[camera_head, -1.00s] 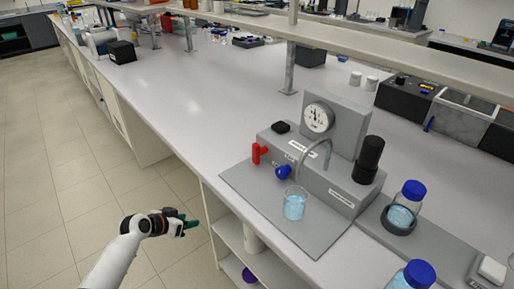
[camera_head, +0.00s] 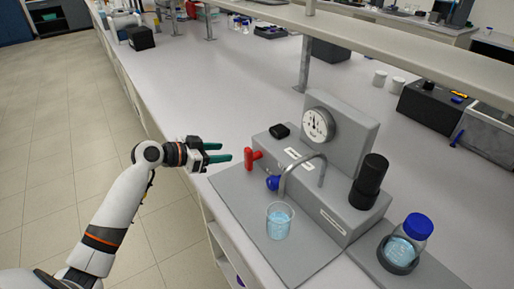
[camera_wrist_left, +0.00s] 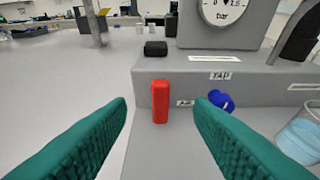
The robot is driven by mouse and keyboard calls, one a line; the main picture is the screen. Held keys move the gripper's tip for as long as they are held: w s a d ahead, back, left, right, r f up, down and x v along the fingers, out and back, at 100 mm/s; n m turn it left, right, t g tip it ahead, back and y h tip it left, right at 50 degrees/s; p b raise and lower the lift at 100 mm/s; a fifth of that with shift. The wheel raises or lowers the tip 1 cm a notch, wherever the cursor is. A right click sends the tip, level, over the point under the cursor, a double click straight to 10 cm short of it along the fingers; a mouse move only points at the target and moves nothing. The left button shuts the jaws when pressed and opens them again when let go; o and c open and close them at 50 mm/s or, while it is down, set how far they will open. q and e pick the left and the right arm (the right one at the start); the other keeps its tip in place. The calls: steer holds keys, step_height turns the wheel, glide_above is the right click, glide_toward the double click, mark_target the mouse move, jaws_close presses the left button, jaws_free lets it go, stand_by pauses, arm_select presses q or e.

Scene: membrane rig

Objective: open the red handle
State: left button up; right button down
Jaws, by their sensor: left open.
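The red handle (camera_head: 251,159) sticks out of the front of the grey rig (camera_head: 330,195), left of a blue knob (camera_head: 273,183). In the left wrist view the red handle (camera_wrist_left: 160,102) stands upright, between the two green fingers but beyond their tips. My left gripper (camera_head: 227,152) is open and empty, just left of the handle and apart from it. It also shows in the left wrist view (camera_wrist_left: 160,108). My right gripper is not in view.
A beaker of blue liquid (camera_head: 279,221) stands on the grey base plate below a curved spout (camera_head: 303,167). A gauge (camera_head: 318,125) and a black cylinder (camera_head: 371,177) are on the rig. A blue-capped bottle (camera_head: 405,243) stands at right. The bench left of the rig is clear.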

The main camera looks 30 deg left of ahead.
mark_target(245, 151)
arm_select(q)
steer(key=p+x, duration=0.1)
steer(key=x, duration=0.3)
steer(key=shift+r, duration=0.15)
steer(key=p+x, duration=0.1)
steer(key=x, duration=0.5)
steer(key=shift+a, duration=0.15)
steer(key=shift+w+f, duration=0.3)
steer(key=shift+w+d, duration=0.1)
steer(key=shift+d, duration=0.15)
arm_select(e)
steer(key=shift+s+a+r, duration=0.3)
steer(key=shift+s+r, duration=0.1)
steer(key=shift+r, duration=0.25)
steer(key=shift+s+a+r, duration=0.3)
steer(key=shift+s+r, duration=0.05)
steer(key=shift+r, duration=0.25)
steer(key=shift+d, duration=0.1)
